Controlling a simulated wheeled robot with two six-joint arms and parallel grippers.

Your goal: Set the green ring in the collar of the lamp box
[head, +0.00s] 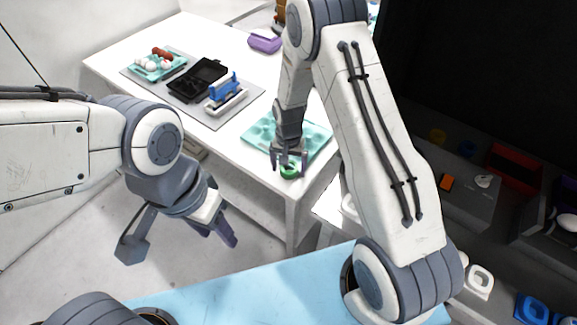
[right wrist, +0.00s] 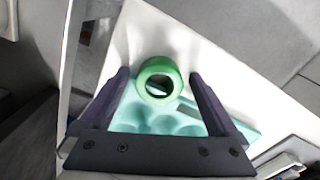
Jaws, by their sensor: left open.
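The green ring (head: 289,172) lies at the near corner of the white table, beside the teal egg tray (head: 318,137). In the right wrist view the ring (right wrist: 143,81) shows between my right gripper's fingers, with a gap on each side. My right gripper (head: 289,160) is open over the ring and points down; it also shows in the right wrist view (right wrist: 159,76). My left gripper (head: 182,246) is open and empty, off the table's near side. I cannot tell for sure which thing is the lamp box, and no collar is clear.
A grey mat on the table holds a black open case (head: 196,80), a blue and white device (head: 227,94) and a teal tray with eggs (head: 141,70). A purple thing (head: 265,43) lies at the back. Dark units at right carry an orange block (head: 446,182) and a red part (head: 513,168).

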